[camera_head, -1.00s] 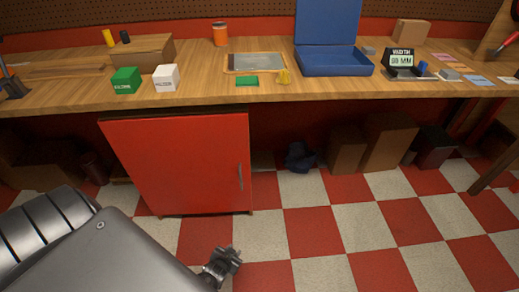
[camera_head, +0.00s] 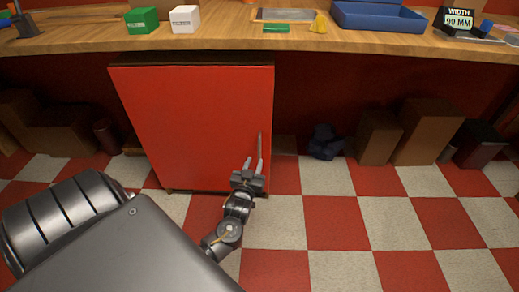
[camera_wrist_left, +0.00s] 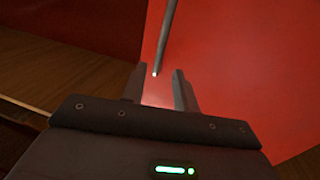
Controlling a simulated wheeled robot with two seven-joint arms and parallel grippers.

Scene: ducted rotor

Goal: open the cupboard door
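The red cupboard door (camera_head: 200,115) is under the workbench and looks shut. Its thin grey upright handle (camera_head: 259,145) is near the door's right edge. My left gripper (camera_head: 254,164) is in front of the lower part of the handle. In the left wrist view the gripper (camera_wrist_left: 160,85) is open, with its two fingers apart. The handle (camera_wrist_left: 166,35) comes down from the top and its lower end shows between the fingertips. I see no finger closed on it. The red door face (camera_wrist_left: 235,70) lies behind. My right gripper is in neither view.
The wooden workbench (camera_head: 230,32) runs above the cupboard and carries a green box (camera_head: 142,20), a white box (camera_head: 185,18) and a blue case (camera_head: 380,17). Brown boxes (camera_head: 425,132) and a dark blue item (camera_head: 324,142) stand on the floor to the right. The checkered floor (camera_head: 350,225) in front is free.

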